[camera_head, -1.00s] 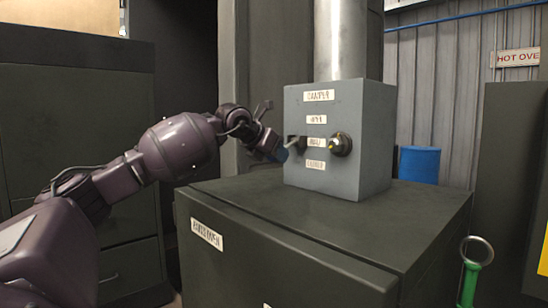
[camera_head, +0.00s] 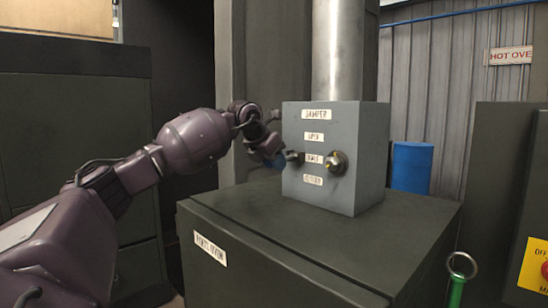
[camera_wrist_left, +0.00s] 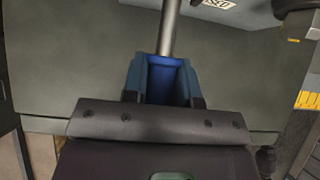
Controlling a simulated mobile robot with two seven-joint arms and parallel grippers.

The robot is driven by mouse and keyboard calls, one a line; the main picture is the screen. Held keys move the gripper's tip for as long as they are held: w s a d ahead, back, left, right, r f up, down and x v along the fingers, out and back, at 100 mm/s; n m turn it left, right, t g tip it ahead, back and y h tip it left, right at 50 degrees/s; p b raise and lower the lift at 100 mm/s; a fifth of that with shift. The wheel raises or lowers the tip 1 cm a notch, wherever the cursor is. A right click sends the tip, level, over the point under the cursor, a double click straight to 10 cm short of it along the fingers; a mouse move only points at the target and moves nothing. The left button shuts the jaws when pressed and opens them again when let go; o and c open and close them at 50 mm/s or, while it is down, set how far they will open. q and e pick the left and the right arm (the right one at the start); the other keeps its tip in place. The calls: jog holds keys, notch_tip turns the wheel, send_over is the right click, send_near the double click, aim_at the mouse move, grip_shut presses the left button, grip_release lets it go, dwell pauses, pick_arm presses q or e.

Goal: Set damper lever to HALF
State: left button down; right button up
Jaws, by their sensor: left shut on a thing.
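The grey damper box (camera_head: 334,190) stands on the oven top, with labels reading DAMPER, OPEN, HALF and a lowest one that is blurred. A dark round hub with a brassy centre (camera_head: 337,162) sits right of the HALF label (camera_head: 313,158). My left gripper (camera_head: 278,159) is at the box's left edge, about level with HALF. In the left wrist view my blue-padded left gripper (camera_wrist_left: 168,76) is shut on the grey metal damper lever (camera_wrist_left: 170,28), which runs up between the fingers. The lever's exact setting is hard to tell. My right gripper is out of view.
The dark oven (camera_head: 310,230) fills the space under the box. A metal pipe (camera_head: 338,50) rises behind it. A blue drum (camera_head: 411,167) stands behind at right. A green-handled ring tool (camera_head: 459,280) and a yellow panel with a red button (camera_head: 535,265) are at lower right.

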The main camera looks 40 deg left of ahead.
pick_arm(q)
jog(key=shift+r, duration=0.1)
dwell(0.3)
jog(key=c, duration=0.9)
grip_release()
jog(key=v, duration=1)
jog(key=shift+s+r+b, duration=0.15)
jog(key=shift+r+b, duration=0.25)
jog(key=shift+b, duration=0.05)
